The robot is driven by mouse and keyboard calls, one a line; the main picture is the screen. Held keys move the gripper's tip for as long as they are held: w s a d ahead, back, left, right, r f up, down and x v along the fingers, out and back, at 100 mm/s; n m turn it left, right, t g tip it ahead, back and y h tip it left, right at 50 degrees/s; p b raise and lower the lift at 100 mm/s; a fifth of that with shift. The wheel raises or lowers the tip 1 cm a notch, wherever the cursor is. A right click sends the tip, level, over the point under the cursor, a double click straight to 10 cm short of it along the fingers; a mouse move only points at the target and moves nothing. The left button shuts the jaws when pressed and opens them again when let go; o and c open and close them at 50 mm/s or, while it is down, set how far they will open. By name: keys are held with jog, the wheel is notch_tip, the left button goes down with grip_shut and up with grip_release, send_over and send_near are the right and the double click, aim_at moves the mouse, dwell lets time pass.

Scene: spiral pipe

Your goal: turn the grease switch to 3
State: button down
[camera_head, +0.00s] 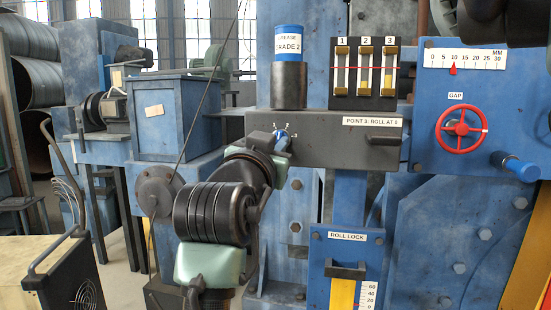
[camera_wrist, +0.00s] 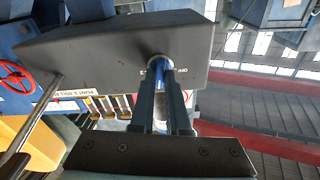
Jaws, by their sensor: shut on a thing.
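The grease switch, a small blue knob (camera_head: 285,134), sits on the front of the grey panel (camera_head: 350,145). Its round collar and blue ring also show in the wrist view (camera_wrist: 160,63). My gripper (camera_head: 279,137) is at the knob, and in the wrist view its two dark fingers (camera_wrist: 162,80) are closed on it. The fingers cover most of the knob. Above the panel, a rack of three sight glasses (camera_head: 366,75) is labelled 1, 2 and 3; glass 3 shows amber.
A blue "GRADE 2" canister (camera_head: 288,43) stands on the panel, left of the glasses. A red GAP handwheel (camera_head: 461,130) and a blue-handled crank (camera_head: 520,168) are at right. A ROLL LOCK slide (camera_head: 346,262) is below. A blue box (camera_head: 173,115) stands left of my arm.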

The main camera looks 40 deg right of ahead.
jog(key=m+b, duration=0.2)
jog(key=m, duration=0.5)
jog(key=m+g+b, duration=0.1)
jog(key=m+b, duration=0.1)
jog(key=m, duration=0.4)
jog(key=shift+m+g, duration=0.3)
jog(key=shift+m, duration=0.1)
jog(key=c, duration=0.9)
grip_release()
jog(key=b+v, duration=0.3)
jog(key=v, duration=1)
jog(key=shift+b, duration=0.4)
